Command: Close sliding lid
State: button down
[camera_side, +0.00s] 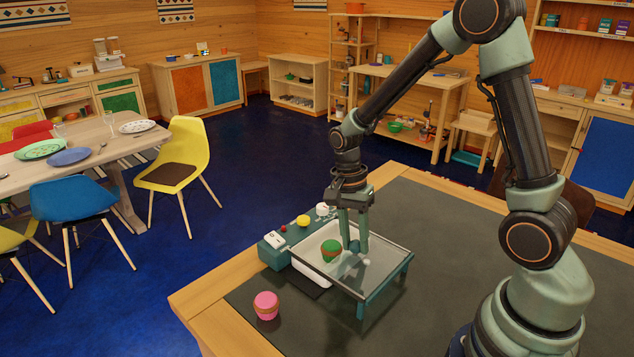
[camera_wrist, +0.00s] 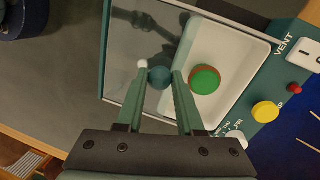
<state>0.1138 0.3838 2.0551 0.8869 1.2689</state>
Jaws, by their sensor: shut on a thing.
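The sliding lid (camera_side: 385,266) is a clear panel in a teal frame on legs, attached beside a teal control box (camera_side: 272,256). In the wrist view the clear panel (camera_wrist: 135,95) lies left of the white tray (camera_wrist: 238,62), which looks largely uncovered. A green and red round object (camera_wrist: 205,78) sits in the tray, and shows in the side view (camera_side: 331,246). A small white ball (camera_wrist: 142,64) is just beside the knob. Contact between knob and panel cannot be made out.
The control box carries a yellow button (camera_wrist: 265,111), a red button (camera_wrist: 295,88), a white dial (camera_wrist: 237,138) and a white switch (camera_wrist: 305,57). A pink round object (camera_side: 267,305) stands on the dark mat (camera_side: 300,325) near the front left. The mat's right side is clear.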

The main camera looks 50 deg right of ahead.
jog(key=shift+w, duration=0.1)
dwell(0.3)
jog(key=w, duration=1)
jog(key=c, duration=0.5)
grip_release()
jog(key=shift+c, duration=0.2)
jog(key=shift+s, duration=0.1)
notch_tip(320, 180, up, 12)
jog(key=w, duration=0.2)
jog(key=shift+d, duration=0.1)
